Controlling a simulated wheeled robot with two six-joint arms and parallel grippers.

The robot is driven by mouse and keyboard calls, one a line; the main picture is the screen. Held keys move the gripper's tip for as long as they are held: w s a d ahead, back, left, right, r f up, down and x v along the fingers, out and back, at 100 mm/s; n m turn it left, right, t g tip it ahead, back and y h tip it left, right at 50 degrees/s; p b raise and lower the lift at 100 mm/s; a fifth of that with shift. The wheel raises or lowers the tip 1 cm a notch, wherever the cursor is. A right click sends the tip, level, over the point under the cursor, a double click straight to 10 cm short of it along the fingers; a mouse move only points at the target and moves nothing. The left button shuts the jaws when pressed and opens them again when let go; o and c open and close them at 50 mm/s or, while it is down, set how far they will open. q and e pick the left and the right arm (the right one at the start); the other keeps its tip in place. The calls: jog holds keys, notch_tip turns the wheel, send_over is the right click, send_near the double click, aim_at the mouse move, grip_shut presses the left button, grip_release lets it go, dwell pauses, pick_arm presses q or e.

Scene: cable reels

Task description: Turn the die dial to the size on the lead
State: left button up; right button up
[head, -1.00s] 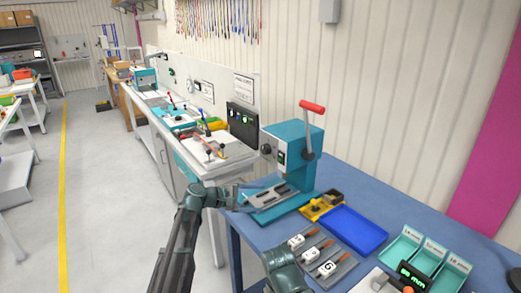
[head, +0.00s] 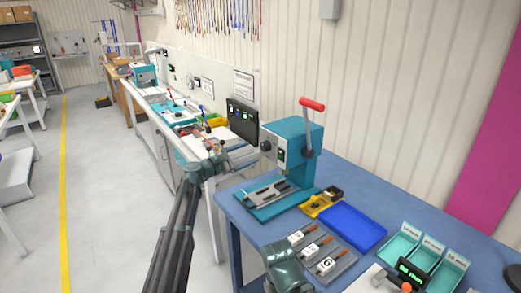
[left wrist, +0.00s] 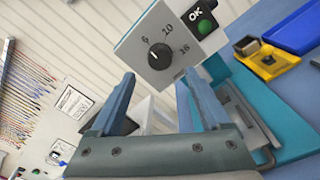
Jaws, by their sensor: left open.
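The teal crimp press (head: 297,140) stands on the blue bench, with its black die dial (head: 266,146) on the side facing my left gripper. In the left wrist view the dial's black knob (left wrist: 160,56) sits on a grey plate marked 6, 10 and 16. Its white mark appears to point toward the 6. My left gripper (head: 247,153) is open, just left of the dial; in the left wrist view its fingers (left wrist: 156,82) are apart, with the knob beyond the gap. Several leads with white tags (head: 312,251) lie on a grey rack; the sizes are too small to read surely. My right gripper does not show.
A green OK lamp (left wrist: 204,26) is beside the dial plate. A yellow block (head: 322,203) and a blue tray (head: 352,230) lie right of the press. Teal bins (head: 430,250) and a small green display (head: 411,271) are further right. The press has a red-handled lever (head: 312,104).

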aim_at(263, 148)
pick_arm(q)
jog(key=x, duration=0.6)
jog(key=shift+w+d, duration=0.15)
jog(key=shift+d, duration=0.1)
grip_shut()
dwell(0.3)
jog(key=m, duration=0.6)
jog(key=shift+b, duration=0.35)
jog(key=m, duration=0.5)
jog(key=shift+m+h, duration=0.3)
jog(key=shift+m, duration=0.1)
